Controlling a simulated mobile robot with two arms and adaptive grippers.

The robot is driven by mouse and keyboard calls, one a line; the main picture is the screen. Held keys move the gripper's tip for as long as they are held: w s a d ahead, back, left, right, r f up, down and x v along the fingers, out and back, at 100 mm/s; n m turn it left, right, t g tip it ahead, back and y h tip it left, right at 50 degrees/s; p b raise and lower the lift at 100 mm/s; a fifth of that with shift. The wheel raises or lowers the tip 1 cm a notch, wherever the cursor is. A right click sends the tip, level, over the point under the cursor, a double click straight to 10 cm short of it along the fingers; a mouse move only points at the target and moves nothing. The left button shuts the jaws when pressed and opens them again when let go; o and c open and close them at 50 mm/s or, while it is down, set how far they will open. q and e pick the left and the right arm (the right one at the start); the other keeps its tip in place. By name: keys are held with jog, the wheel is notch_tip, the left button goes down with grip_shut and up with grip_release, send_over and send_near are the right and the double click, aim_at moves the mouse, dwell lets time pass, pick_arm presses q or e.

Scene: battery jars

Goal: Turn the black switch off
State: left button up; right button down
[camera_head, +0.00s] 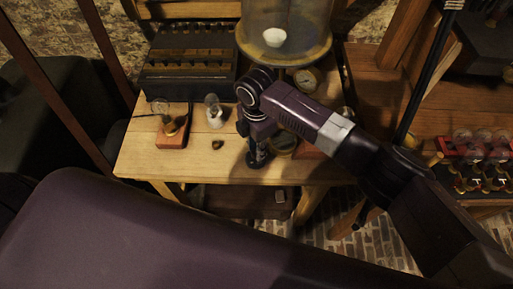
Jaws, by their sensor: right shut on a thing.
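My right gripper (257,157) reaches in from the right and points down at the front part of the wooden table (150,175). It is shut on a small dark thing at the tabletop, which the fingers mostly hide. I take this to be the black switch, but its lever and position cannot be made out. My left gripper is not in view.
On the table stand a wooden block with a brass fitting (172,132), a small glass-topped white piece (214,112), a small dark knob (217,145), a black rack (190,75), a large glass jar (290,25) and a round gauge (307,79). Red-topped jars (475,150) stand right.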

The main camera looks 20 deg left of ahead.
jog(key=shift+n, duration=0.4)
jog(key=c, duration=1.7)
grip_release()
notch_tip(320, 180, up, 12)
jog(key=shift+r, duration=0.1)
